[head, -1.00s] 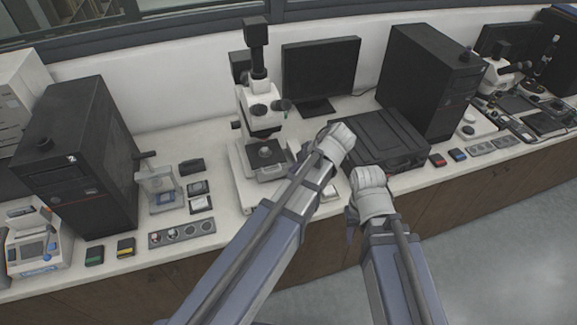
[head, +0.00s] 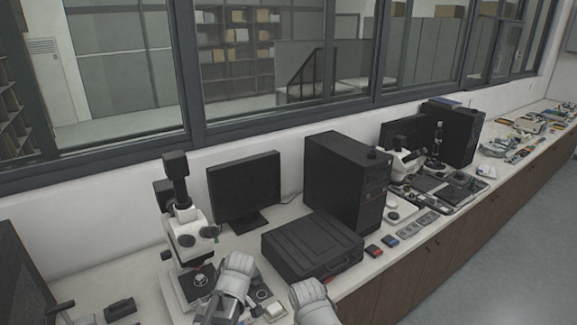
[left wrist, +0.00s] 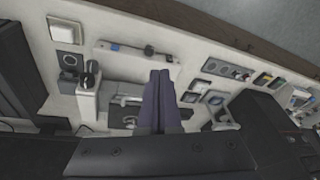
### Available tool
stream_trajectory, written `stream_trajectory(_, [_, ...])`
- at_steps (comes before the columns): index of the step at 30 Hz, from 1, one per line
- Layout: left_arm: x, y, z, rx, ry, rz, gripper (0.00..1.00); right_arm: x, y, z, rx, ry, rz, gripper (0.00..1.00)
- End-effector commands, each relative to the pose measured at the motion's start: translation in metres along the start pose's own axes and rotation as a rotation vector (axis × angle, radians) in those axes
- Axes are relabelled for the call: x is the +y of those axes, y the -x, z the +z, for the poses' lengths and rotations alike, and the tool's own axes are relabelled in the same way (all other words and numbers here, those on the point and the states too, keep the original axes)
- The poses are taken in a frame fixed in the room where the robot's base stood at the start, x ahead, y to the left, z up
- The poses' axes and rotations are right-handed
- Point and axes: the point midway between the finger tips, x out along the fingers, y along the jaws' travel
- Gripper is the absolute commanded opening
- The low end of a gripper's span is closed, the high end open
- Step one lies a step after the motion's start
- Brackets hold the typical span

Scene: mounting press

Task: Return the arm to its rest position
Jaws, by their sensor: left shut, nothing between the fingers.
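My left gripper (left wrist: 160,78) shows in the left wrist view with its two dark fingers together and nothing between them. It is above the workbench (left wrist: 112,32), apart from the things on it as far as I can tell. In the head view my left arm (head: 235,285) and my right arm (head: 313,300) show only in part at the bottom edge. Both arms' grippers are out of the head view, and the right gripper shows in neither view.
A microscope (head: 190,240) stands close to my left arm. Behind the arms are a flat black case (head: 312,243), a monitor (head: 243,187) and a black tower (head: 340,180). Small red and blue boxes (head: 373,250) lie near the front edge. Grey floor (head: 500,235) is free at right.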

Motion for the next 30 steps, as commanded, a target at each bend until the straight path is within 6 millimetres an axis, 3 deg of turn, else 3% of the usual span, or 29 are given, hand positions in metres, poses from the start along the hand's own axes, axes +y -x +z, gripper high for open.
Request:
stream_trajectory(6, [-0.020,-0.005,0.011,-0.096,-0.455,0.084,0.00,0.000,0.000,0.000,0.000,0.000,0.000,0.45])
stream_trajectory(18, [-0.035,-0.005,0.024,-0.138,-0.972,0.242,0.00,0.000,0.000,0.000,0.000,0.000,0.000,0.45])
stream_trajectory(30, [-0.017,-0.063,0.124,-0.154,-1.209,0.178,0.00,-0.007,-0.083,-0.005,0.000,0.008,0.002,0.45])
